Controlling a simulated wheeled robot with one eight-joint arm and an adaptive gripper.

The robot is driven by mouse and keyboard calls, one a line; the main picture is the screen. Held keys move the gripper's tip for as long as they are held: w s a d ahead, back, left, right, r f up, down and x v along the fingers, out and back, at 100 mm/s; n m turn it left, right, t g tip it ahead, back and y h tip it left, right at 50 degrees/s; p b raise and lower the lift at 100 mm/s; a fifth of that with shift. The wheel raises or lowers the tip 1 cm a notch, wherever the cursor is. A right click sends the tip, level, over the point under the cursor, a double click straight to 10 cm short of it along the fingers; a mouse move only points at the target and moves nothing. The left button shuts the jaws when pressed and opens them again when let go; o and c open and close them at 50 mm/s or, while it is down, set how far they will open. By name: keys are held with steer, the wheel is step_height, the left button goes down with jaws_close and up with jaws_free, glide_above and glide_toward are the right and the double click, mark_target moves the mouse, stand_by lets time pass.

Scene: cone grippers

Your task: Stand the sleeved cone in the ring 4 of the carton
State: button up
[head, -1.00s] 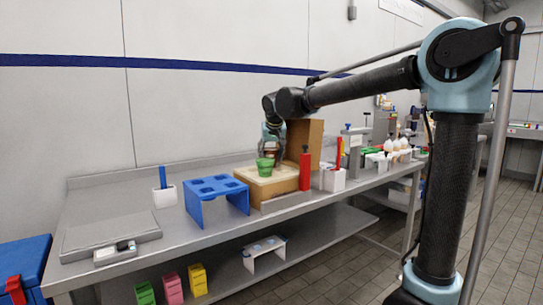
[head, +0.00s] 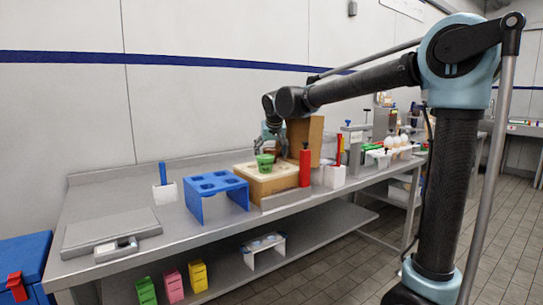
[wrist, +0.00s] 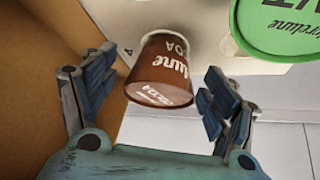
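The brown sleeved cone (wrist: 162,68) with white lettering shows in the wrist view, its narrower end at the cream top of the carton beside a printed 4. It looks seated at ring 4; the ring itself is mostly hidden behind it. My gripper (wrist: 158,68) is open, with one finger on each side of the cone and a visible gap to both. In the head view my gripper (head: 272,146) is over the carton (head: 273,188), a brown box with a pale top; the cone cannot be made out there.
A green tub (head: 264,161) stands on the carton, its lid (wrist: 285,22) close to my right finger in the wrist view. The tall brown carton wall (head: 306,138) is close to my left finger. A red bottle (head: 305,168) and blue rack (head: 216,184) stand nearby.

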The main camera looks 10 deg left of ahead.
steer(key=shift+r, duration=0.1)
steer(key=v, duration=1.1)
steer(key=shift+s+r, duration=0.15)
steer(key=shift+r, duration=0.1)
